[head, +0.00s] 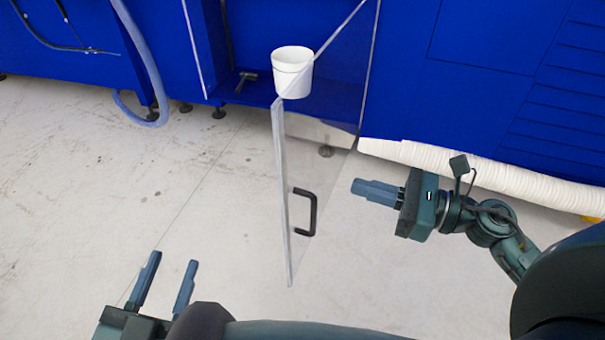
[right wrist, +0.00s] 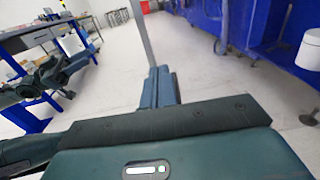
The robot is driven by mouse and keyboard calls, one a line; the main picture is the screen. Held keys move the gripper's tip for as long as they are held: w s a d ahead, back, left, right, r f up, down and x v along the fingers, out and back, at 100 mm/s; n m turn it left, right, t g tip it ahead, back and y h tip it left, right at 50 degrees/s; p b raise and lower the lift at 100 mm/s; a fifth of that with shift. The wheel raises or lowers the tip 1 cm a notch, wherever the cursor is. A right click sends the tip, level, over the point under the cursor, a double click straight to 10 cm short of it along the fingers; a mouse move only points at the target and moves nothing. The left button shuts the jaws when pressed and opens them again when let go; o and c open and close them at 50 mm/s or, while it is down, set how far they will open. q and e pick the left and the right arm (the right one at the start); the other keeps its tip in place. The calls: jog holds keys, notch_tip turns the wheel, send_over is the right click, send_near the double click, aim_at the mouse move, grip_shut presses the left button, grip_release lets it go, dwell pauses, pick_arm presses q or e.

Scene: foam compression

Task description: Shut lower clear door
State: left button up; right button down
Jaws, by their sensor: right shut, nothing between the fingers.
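The lower clear door (head: 325,155) stands open, swung out from the blue machine toward me. Its pale free edge (head: 282,200) faces me, with a black handle (head: 314,212) near it. My right gripper (head: 354,187) is shut and empty, to the right of the handle and apart from it in the head view. In the right wrist view its closed fingers (right wrist: 160,72) point forward, and a grey upright strip, likely the door's edge, rises beyond them. My left gripper (head: 173,260) is open and empty at the lower left, left of the door.
A white bucket (head: 292,75) appears at the blue machine's opening (head: 255,95), with a small dark tool (head: 245,80) beside it. A white ribbed hose (head: 480,172) runs along the machine's base at right. The floor (head: 120,190) at left is clear.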

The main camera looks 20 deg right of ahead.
aim_at(290, 166)
jog(key=x, duration=1.1)
jog(key=shift+p, duration=0.35)
jog(key=shift+w, duration=0.15)
